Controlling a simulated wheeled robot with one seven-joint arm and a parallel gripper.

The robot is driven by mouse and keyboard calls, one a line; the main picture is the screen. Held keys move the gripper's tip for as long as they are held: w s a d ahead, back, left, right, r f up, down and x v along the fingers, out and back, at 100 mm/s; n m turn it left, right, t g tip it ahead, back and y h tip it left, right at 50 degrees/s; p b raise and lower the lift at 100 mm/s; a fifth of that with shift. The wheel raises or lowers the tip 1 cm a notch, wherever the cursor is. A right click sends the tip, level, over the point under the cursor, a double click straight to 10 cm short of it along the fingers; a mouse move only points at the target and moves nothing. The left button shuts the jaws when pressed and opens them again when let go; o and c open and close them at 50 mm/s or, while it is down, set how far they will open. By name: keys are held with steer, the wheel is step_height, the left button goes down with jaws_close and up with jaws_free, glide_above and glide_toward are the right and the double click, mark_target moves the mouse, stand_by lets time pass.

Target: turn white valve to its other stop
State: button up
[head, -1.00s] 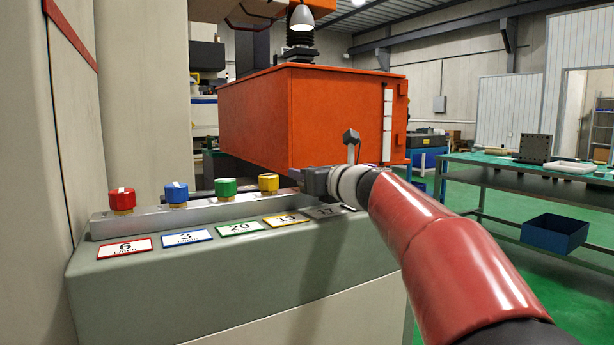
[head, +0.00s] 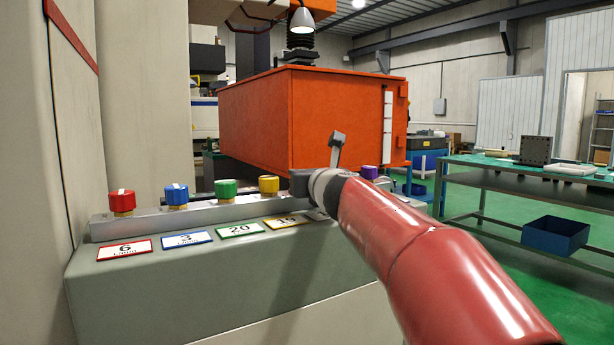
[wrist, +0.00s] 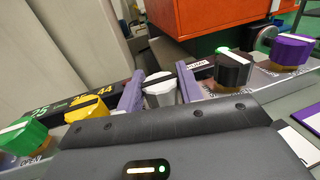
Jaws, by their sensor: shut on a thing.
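The white valve (wrist: 159,92) is a small knob in the row on the manifold, seen in the wrist view between a yellow valve (wrist: 87,109) and a black valve (wrist: 233,70). My gripper (wrist: 158,87) has one grey-purple finger on each side of it and is shut on it. In the head view my gripper (head: 303,183) is at the row, right of the yellow valve (head: 268,184), and hides the white valve. How far the white valve is turned is hard to tell.
Red (head: 122,202), blue (head: 176,194) and green (head: 225,190) valves stand to the left, and a purple valve (head: 369,172) to the right. Number cards lie on the sloped front. An orange tank (head: 345,120) rises close behind. A green-topped bench (head: 480,165) is at the right.

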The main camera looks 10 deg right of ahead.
steer(key=o, duration=1)
steer(key=s, duration=0.7)
steer(key=shift+s+d, duration=0.4)
